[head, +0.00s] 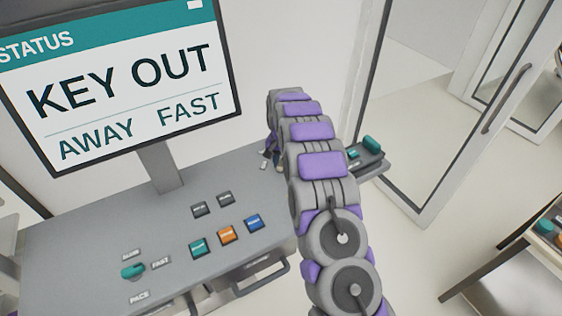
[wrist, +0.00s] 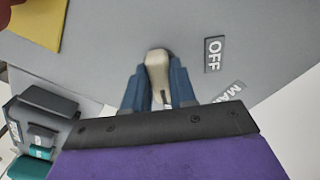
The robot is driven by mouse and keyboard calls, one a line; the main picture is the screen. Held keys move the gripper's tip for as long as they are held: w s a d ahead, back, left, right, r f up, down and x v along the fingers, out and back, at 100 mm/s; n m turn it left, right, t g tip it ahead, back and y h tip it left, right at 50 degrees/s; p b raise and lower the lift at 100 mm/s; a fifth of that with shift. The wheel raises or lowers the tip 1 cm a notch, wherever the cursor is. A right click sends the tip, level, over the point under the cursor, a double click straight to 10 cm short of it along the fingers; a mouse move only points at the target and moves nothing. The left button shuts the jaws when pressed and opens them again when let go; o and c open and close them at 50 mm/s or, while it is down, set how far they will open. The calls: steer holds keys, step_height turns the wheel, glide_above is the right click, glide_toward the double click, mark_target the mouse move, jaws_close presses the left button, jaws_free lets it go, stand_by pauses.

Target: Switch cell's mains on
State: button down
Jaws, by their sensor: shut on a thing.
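In the wrist view a beige switch handle (wrist: 157,66) stands on the grey console top. My gripper (wrist: 158,84) has its two blue fingers shut on it, one on each side. An OFF label (wrist: 213,54) is to the right of the handle. A partly cut-off label starting with "MA" (wrist: 230,93) is below it. No ON label shows in this view. In the head view my arm covers most of the gripper and switch at the far right corner of the grey console (head: 90,222).
A screen (head: 130,85) on the console reads KEY OUT, AWAY, FAST. Several buttons (head: 227,235) and a teal PACE selector (head: 133,270) are on the console. A side shelf with teal controls (head: 371,144) is right of my arm. A glass door (head: 445,110) stands further right.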

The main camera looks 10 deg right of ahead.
mark_target(280, 162)
steer(key=shift+w, duration=0.1)
steer(key=c, duration=0.9)
jaws_free()
step_height(280, 162, up, 17)
steer(key=shift+a+r+p, duration=0.1)
steer(key=shift+r+p, duration=0.05)
steer(key=shift+p, duration=0.15)
